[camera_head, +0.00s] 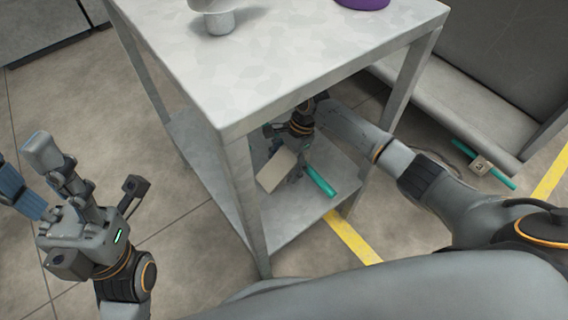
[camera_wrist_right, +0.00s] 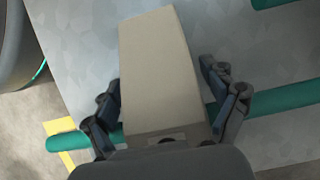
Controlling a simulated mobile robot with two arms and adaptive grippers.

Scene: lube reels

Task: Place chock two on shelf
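A beige wedge-like block, the chock (camera_head: 277,169), is at the lower shelf (camera_head: 281,221) of the metal table. In the right wrist view the chock (camera_wrist_right: 160,75) lies between the fingers of my right gripper (camera_wrist_right: 163,90). A teal bar (camera_head: 319,180) runs beneath or through it and sticks out on both sides. A gap shows between the chock and the right-hand fingers; the left-hand ones look close to its side. Whether the chock rests on the shelf is hidden. My left gripper (camera_head: 42,178) is open and empty, left of the table.
Another teal bar (camera_wrist_right: 275,3) lies on the shelf at the upper right of the wrist view. A teal bar with a small block (camera_head: 480,166) is by the grey bench at right.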

